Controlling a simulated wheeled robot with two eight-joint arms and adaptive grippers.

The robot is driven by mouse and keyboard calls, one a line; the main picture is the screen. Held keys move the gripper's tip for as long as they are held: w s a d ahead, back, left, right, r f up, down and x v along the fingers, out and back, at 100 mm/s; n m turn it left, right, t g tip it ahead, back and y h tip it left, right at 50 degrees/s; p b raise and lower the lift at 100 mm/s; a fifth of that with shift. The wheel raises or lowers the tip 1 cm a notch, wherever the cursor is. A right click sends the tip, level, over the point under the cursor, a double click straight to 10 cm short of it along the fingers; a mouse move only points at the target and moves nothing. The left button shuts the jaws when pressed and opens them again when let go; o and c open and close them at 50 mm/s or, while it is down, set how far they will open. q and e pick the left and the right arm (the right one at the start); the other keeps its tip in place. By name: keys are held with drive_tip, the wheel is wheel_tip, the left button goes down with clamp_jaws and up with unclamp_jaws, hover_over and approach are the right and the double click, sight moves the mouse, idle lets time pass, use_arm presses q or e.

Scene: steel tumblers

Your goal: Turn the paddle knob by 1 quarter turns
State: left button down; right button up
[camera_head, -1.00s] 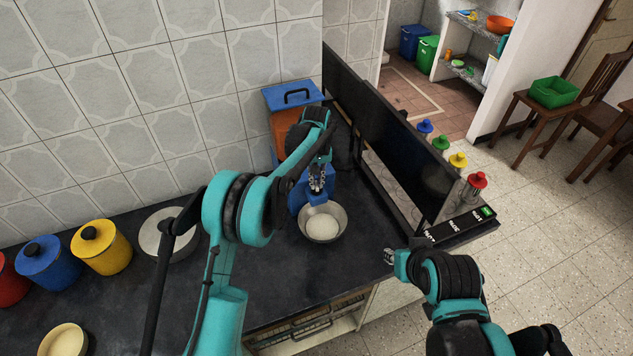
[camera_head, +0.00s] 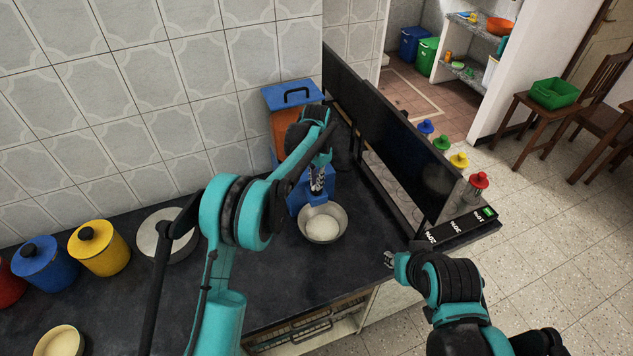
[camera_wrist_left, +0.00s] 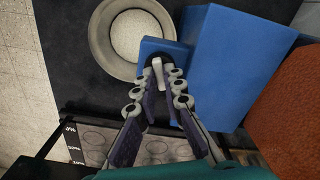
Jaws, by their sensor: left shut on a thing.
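The dispenser has a blue body (camera_wrist_left: 232,62), an orange-brown hopper (camera_head: 285,128) and a blue lid with a black handle. It stands on the dark counter by the tiled wall. The paddle knob (camera_wrist_left: 158,72) shows as a small pale bar between my left fingertips, mostly hidden by them. My left gripper (camera_wrist_left: 163,70) is shut on it, at the front of the dispenser; in the head view the gripper (camera_head: 318,188) hides the knob. A metal bowl (camera_head: 338,228) with pale contents stands just below the dispenser's front. My right gripper (camera_head: 389,257) is near the counter's front edge, its fingers too small to read.
A dark upright panel (camera_head: 400,150) stands right of the dispenser. Several colour-topped tumblers stand beyond it, by a black strip with percent labels (camera_head: 460,226). Blue and yellow canisters (camera_head: 102,248) and a round pale-topped pot stand left. The counter before the bowl is clear.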

use_arm(q)
drive_tip(key=shift+m, duration=2.2)
drive_tip(key=c, duration=1.6)
unclamp_jaws()
wheel_tip(320, 180, up, 12)
drive_tip(key=shift+r, duration=0.1)
